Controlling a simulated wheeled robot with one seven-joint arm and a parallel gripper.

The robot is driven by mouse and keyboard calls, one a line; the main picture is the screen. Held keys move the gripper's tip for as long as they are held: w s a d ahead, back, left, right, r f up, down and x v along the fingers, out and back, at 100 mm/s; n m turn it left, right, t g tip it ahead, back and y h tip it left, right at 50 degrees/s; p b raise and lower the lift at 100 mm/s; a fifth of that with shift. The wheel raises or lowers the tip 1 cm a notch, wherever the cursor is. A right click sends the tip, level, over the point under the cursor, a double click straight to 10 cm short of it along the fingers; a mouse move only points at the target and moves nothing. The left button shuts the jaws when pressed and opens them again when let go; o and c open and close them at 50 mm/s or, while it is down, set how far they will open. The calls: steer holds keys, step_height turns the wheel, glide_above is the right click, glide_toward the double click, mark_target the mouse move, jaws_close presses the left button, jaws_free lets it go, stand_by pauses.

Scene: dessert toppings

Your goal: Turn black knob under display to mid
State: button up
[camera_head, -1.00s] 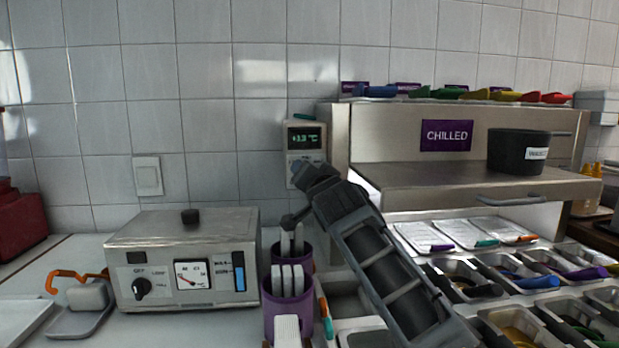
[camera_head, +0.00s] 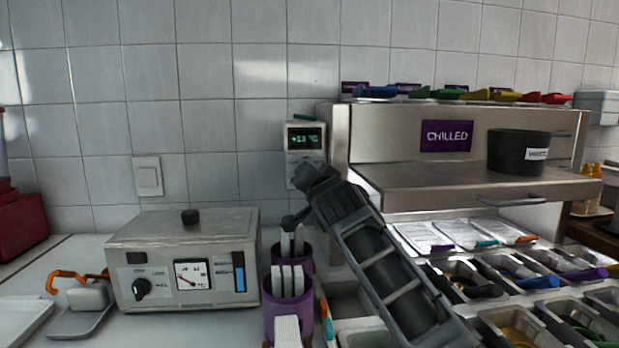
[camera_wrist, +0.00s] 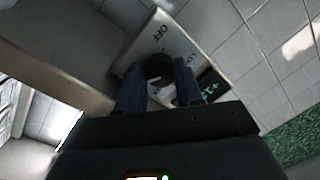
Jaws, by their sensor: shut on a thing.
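The black knob (camera_wrist: 158,67) sits on a pale wall unit (camera_wrist: 140,45) printed with "OFF", beside its dark display (camera_wrist: 212,88) with green digits in the wrist view. My gripper (camera_wrist: 159,78) has its two bluish fingers on either side of the knob, shut on it. A pale mark shows near the knob's edge, but its exact setting is hard to read. In the head view the wall unit (camera_head: 291,140) and its lit display (camera_head: 304,139) are on the tiles. My arm's end covers the knob there.
A steel "CHILLED" shelf unit (camera_head: 390,130) stands just right of the wall unit, close to my arm. A steel box (camera_head: 180,235) with another black knob (camera_head: 141,288) is at left. Purple cups (camera_head: 280,318) stand below my gripper.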

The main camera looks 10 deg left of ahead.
steer(key=n+h+p, duration=0.1)
steer(key=n+p, duration=0.2)
steer(key=n, duration=0.4)
steer(key=n+h+p, duration=0.1)
steer(key=n+p, duration=0.2)
steer(key=n, duration=0.4)
steer(key=n+h+p, duration=0.1)
steer(key=n+p, duration=0.1)
steer(key=n, duration=0.5)
steer(key=shift+a+r+n+p, duration=0.1)
steer(key=shift+r+n+p, duration=0.1)
steer(key=shift+n+p, duration=0.2)
stand_by(0.4)
steer(key=o, duration=1)
steer(key=shift+o, duration=0.2)
